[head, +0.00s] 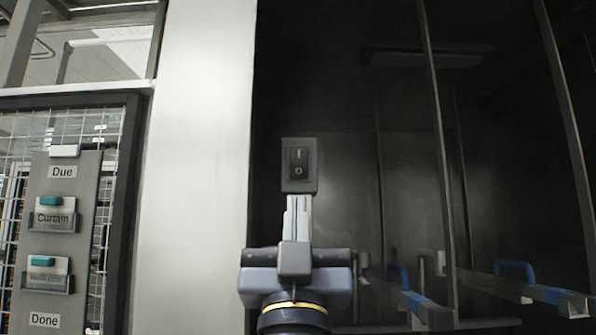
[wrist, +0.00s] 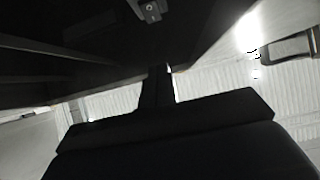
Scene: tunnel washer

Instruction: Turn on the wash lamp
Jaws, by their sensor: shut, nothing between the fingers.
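A grey switch box (head: 287,184) with a black rocker switch (head: 298,163) sits on the dark wall. The rocker is marked I at the top and O at the bottom; I cannot tell which half is pressed in. A long lamp-like fixture (head: 425,57) hangs high in the dark bay and looks unlit. My gripper (head: 298,203) is shut and empty, pointing up just below the rocker in the picture. Its fingertips overlap the box's lower edge; contact is unclear. The wrist view is mostly dark, with my finger (wrist: 157,88) in silhouette and a small grey fitting at the top.
A pale post (head: 197,170) stands left of the switch. Further left, a grey board (head: 90,220) with Due and Done labels and card holders hangs on mesh. Rails with blue handles (head: 515,269) lie at lower right, behind dark upright bars (head: 440,150).

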